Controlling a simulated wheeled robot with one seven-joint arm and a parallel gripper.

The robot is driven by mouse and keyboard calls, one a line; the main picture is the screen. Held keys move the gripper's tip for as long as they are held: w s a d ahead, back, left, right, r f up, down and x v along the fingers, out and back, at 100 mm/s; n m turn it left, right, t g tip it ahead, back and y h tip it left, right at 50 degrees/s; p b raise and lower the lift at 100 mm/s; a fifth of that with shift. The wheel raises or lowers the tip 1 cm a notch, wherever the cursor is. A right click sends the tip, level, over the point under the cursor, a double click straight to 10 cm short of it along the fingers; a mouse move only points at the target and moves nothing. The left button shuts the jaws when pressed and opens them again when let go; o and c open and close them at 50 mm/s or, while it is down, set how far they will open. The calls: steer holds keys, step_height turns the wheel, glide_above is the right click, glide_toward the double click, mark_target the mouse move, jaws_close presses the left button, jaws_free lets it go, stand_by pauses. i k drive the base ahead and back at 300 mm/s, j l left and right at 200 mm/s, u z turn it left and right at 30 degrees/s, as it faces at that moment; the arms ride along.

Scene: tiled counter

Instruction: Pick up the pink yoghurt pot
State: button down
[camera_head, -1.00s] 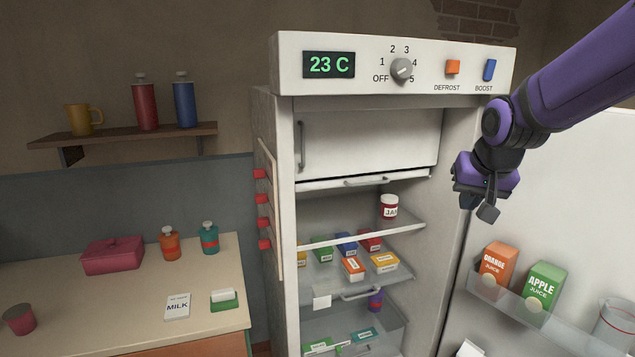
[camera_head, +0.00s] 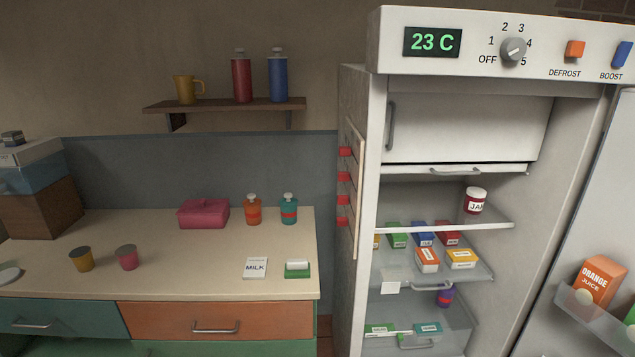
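A small pink pot (camera_head: 127,258) with a brownish lid stands upright on the counter (camera_head: 190,280), left of centre. A similar yellow pot (camera_head: 81,260) with a darker lid stands just to its left, a small gap apart. My gripper is not in view.
An open fridge (camera_head: 362,100) stands right. Boxes (camera_head: 40,205) are stacked left. A shelf (camera_head: 225,104) hangs above.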

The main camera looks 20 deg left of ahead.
mark_target(126, 255)
steer(key=u, duration=1.85)
steer(key=i+u, duration=0.25)
steer(key=i, duration=0.2)
steer(key=i+l+u, duration=0.25)
steer(key=i, duration=0.15)
steer(key=i+l+u, duration=0.1)
steer(key=i+u, duration=0.15)
steer(key=i, duration=0.15)
steer(key=i+l+u, duration=0.25)
steer(key=i, duration=0.15)
